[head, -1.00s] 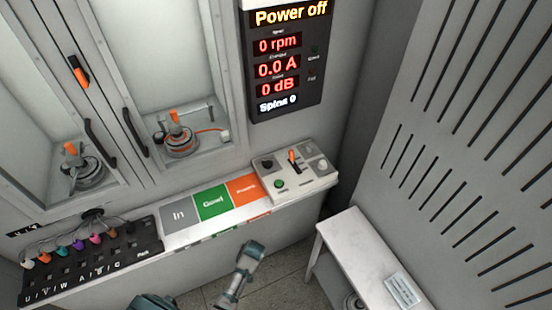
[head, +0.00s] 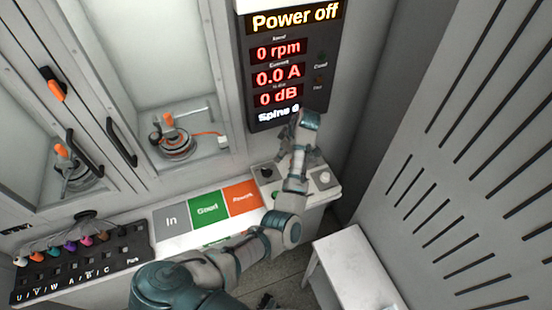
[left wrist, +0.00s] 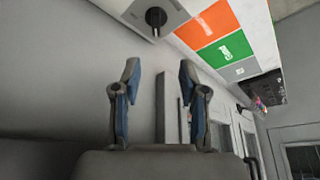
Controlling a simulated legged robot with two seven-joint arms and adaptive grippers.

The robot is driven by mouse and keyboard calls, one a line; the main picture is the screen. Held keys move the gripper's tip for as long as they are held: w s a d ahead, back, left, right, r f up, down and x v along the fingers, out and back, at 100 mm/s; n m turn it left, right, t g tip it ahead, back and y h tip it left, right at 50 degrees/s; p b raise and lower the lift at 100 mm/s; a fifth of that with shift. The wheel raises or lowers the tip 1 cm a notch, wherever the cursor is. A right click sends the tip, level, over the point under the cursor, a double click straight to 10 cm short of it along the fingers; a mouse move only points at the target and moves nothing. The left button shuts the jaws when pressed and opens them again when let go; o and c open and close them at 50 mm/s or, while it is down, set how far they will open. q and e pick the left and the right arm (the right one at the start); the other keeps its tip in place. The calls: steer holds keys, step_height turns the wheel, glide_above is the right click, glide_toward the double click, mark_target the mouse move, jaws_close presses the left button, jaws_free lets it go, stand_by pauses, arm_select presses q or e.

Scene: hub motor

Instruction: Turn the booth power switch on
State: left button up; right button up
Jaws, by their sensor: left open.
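The control box (head: 325,193) sits at the right end of the ledge. The orange lever seen on it earlier is now hidden behind my left arm. A black knob (head: 266,172) and a pale round button (head: 323,178) show on either side of the arm. The display (head: 290,60) above reads "Power off". My left arm reaches up over the box from the lower left. In the left wrist view my left gripper (left wrist: 158,75) is open, with nothing between its fingers. The black knob (left wrist: 156,17) shows beyond the fingertips, apart from them. My right gripper is not in view.
Grey, green (head: 208,206) and orange (head: 243,197) panels lie left of the box. A plug board (head: 75,270) with coloured plugs is at far left. Glazed cabinets with motors (head: 176,143) stand behind. A white bench (head: 350,265) and slotted wall (head: 470,150) are right.

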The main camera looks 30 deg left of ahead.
arm_select(q)
steer(key=w, duration=0.1)
glide_toward(267, 170)
steer(key=x, duration=0.8)
steer(key=shift+a+f+b, duration=0.15)
steer(key=shift+f+b, duration=0.05)
steer(key=shift+b, duration=0.15)
steer(key=shift+a+f, duration=0.15)
steer(key=shift+f, duration=0.15)
jaws_close()
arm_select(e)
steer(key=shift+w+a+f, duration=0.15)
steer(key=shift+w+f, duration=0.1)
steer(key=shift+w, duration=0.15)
